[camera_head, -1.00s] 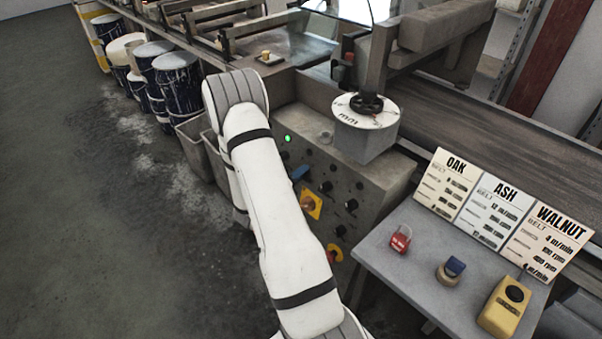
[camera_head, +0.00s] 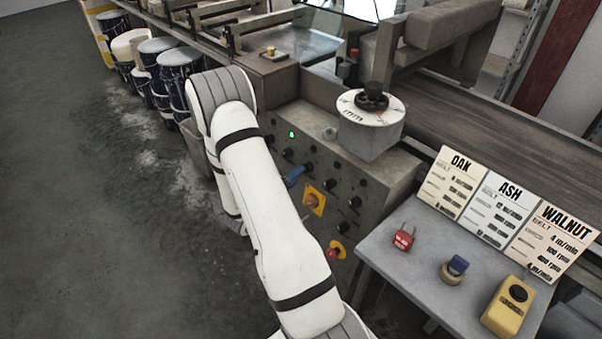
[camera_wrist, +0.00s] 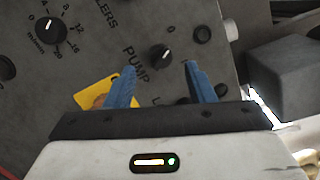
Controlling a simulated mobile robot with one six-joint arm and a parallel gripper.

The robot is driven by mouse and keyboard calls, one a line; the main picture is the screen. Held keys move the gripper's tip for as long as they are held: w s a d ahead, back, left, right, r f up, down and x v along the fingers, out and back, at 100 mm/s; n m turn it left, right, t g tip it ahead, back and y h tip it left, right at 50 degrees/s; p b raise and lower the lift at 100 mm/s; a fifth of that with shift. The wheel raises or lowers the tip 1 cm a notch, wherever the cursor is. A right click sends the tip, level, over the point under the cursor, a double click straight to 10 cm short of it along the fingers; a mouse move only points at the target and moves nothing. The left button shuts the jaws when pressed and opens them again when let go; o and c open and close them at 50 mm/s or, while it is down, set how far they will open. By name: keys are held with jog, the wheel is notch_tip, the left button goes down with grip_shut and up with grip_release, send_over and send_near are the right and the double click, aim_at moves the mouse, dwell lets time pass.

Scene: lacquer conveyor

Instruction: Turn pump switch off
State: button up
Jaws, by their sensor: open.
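The pump switch (camera_wrist: 160,58) is a round black knob with a white pointer mark on a grey control panel, beside the lettering PUMP, in the wrist view. My gripper (camera_wrist: 158,67) is open, its two blue fingers on either side of the knob's lower part. Whether they touch the knob or hover in front of it, I cannot tell. In the head view a blue finger of my gripper (camera_head: 294,176) shows in front of the control panel (camera_head: 372,190). My arm hides part of the panel there, and I cannot single out the pump switch among its knobs.
A yellow plate (camera_head: 314,200) with an orange knob and a red button (camera_head: 333,252) on yellow sit lower on the panel. A dial box (camera_head: 370,135) stands on top. A side table (camera_head: 400,270) at right holds a red padlock and a yellow device. Drums (camera_head: 180,80) stand at left.

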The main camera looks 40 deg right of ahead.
jog(key=shift+v, duration=1.9)
